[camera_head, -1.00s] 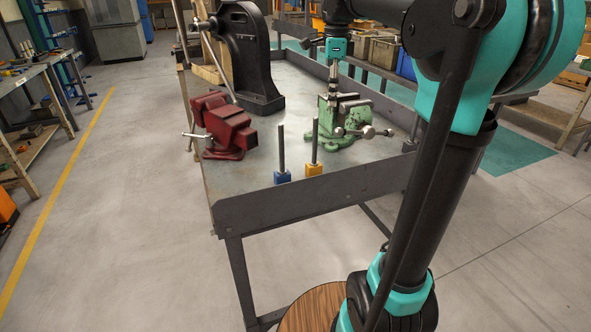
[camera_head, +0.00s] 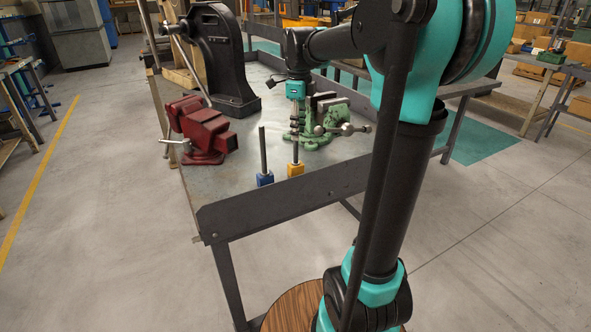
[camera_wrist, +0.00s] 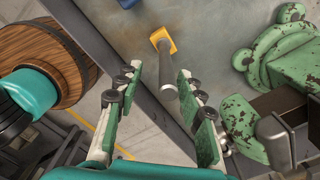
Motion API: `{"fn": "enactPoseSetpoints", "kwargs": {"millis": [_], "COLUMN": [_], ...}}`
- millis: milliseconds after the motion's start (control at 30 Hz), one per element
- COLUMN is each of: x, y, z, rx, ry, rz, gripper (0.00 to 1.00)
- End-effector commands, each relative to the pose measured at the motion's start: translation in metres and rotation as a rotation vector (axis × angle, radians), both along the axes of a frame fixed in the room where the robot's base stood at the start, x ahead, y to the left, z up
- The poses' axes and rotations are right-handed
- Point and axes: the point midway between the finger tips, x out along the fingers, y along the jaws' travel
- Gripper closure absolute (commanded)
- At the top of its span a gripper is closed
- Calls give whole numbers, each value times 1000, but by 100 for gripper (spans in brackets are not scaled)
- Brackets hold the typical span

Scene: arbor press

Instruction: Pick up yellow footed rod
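The yellow footed rod stands upright near the front edge of the table. Its square yellow foot (camera_head: 296,169) and thin grey shaft (camera_head: 296,151) show in the head view. My gripper (camera_head: 295,128) points down right above it, in line with the shaft. In the wrist view, the yellow footed rod (camera_wrist: 165,62) shows its round top end between the two fingers. My gripper (camera_wrist: 160,72) is open, with a gap on both sides of the shaft. I cannot tell exactly how far down the fingers reach.
A blue footed rod (camera_head: 264,161) stands close to the left. A green vise (camera_head: 318,126) stands close behind and right. A red vise (camera_head: 201,128) and a black arbor press (camera_head: 222,60) are farther left. The table's raised front edge (camera_head: 285,196) is nearby.

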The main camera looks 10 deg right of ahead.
Motion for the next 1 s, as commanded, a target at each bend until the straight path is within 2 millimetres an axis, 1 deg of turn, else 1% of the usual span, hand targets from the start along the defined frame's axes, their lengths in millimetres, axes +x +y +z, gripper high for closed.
{"fn": "enactPoseSetpoints", "kwargs": {"millis": [33,233,433,567,667,867,1000], "x": [0,2,10,9,9,9,9], "y": [0,2,7,7,7,7,7], "z": [-4,-16,-43,-57,-61,-61,-61], "rx": [0,0,0,0,0,0,0], "ry": [0,0,0,0,0,0,0], "rz": [0,1,2,1,1,1,1], "gripper": [61,61,61,61,61,61,79]}}
